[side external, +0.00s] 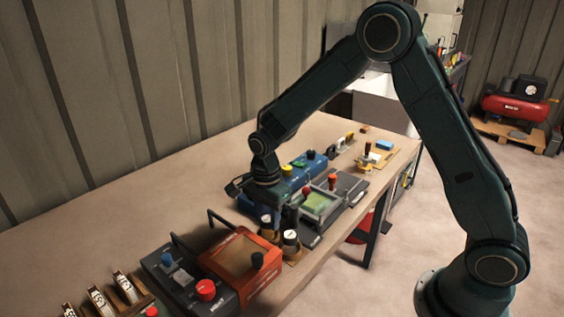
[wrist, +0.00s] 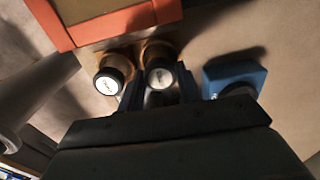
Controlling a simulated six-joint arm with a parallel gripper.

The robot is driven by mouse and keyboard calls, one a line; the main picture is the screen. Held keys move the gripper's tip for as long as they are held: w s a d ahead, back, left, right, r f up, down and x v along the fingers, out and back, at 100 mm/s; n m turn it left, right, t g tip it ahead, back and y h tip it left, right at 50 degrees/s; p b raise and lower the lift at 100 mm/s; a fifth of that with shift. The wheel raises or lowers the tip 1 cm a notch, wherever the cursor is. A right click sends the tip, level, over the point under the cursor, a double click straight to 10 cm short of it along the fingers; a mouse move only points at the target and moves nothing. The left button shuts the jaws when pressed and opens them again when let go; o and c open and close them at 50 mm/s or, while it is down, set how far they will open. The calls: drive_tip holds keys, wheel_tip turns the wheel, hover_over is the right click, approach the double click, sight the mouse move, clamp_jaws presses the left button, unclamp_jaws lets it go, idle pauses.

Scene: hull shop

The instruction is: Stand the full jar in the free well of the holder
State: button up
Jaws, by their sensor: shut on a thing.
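Two dark jars with pale, lettered lids stand close together beside the orange case. In the wrist view one jar (wrist: 160,76) is between the fingers of my gripper (wrist: 159,86), which is shut on it. The other jar (wrist: 112,82) is just to its left. In the side view the held jar (side external: 267,224) is the farther one, and the other jar (side external: 291,241) is nearer the table's front edge. The brown holder (side external: 300,252) shows around the jars' bases. The held jar is over or in the holder; I cannot tell whether it is seated.
The orange case (side external: 240,253) is close to the left of the jars, with a dark control box (side external: 183,278) beyond it. A dark unit with a green panel (side external: 317,204) is close on the right. A blue block (wrist: 234,78) is right of the jars in the wrist view.

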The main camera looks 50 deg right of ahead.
drive_tip(key=shift+f, duration=0.4)
drive_tip(key=o, duration=1)
drive_tip(key=shift+r, duration=0.1)
wheel_tip(320, 180, up, 14)
drive_tip(key=shift+f, duration=0.2)
drive_tip(key=shift+r, duration=0.1)
